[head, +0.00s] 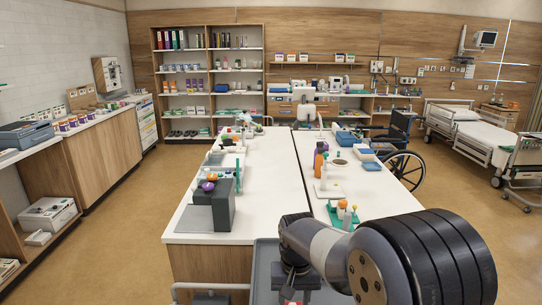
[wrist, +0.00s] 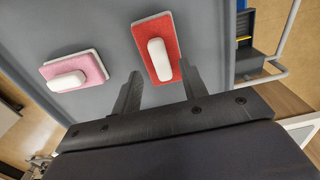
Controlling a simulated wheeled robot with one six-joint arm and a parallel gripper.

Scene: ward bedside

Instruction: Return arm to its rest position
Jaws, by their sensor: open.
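My arm reaches across the lower right of the head view, and my gripper (head: 297,288) points down at the bottom of that view. In the wrist view my gripper (wrist: 160,70) is open, its two dark fingers apart with nothing held between them. A red pad (wrist: 173,42) with a white handle lies beyond the fingertips on a grey surface (wrist: 105,25). A pink pad (wrist: 85,64) with a white handle lies to its left. I cannot tell the exact gap between the fingertips and the red pad.
A long white table (head: 262,180) stands ahead, with a dark grey box (head: 212,208) near its front left. A wheelchair (head: 400,150) and a bed (head: 465,135) are at the right. A counter (head: 110,145) runs along the left. The left floor aisle is clear.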

